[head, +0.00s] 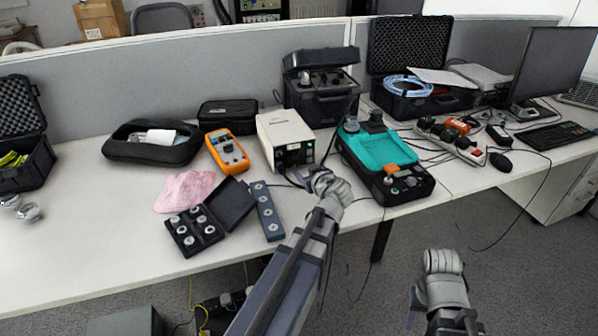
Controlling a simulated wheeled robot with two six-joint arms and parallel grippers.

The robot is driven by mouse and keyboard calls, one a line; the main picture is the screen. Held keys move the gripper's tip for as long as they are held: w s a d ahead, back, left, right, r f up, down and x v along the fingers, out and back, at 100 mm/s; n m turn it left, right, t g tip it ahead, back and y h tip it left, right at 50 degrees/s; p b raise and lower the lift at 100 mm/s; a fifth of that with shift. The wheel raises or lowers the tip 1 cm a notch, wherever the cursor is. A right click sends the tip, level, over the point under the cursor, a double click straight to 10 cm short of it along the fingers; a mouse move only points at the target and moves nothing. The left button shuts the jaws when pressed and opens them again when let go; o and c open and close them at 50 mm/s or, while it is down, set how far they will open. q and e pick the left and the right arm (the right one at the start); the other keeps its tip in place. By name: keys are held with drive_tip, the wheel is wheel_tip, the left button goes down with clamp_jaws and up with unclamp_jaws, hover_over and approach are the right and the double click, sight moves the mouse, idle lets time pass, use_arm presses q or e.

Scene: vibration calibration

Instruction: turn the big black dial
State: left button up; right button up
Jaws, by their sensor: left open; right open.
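A portable unit with a teal top (385,150) and black case stands right of centre on the desk. Dark round knobs (375,121) stand at its back edge, and small dark controls sit on its front panel (404,183). A beige box (284,138) with a dark front panel stands left of it. I cannot tell for sure which control is the big black dial. My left gripper (328,184) is open over the desk's front part, between and in front of the beige box and teal unit. My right gripper (441,262) is open, low over the floor before the desk.
An orange meter (227,151), a pink cloth (186,191) and an open black case of round parts (196,230) lie to the left. Cables and a power strip (458,145) lie to the right, near a monitor (553,66). A grey partition (180,75) closes the back.

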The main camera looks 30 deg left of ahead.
sight(297, 163)
use_arm(q)
drive_tip(key=shift+w+a, duration=0.25)
drive_tip(key=shift+a, duration=0.25)
drive_tip(key=shift+w+r+t, duration=0.1)
drive_tip(key=shift+w+t, duration=0.05)
drive_tip(key=shift+t, duration=0.15)
drive_tip(key=b+x, duration=0.3)
drive_tip(key=x, duration=0.4)
drive_tip(key=shift+w+a, duration=0.15)
drive_tip(key=shift+a, duration=0.2)
drive_tip(key=shift+c, duration=0.2)
clamp_jaws()
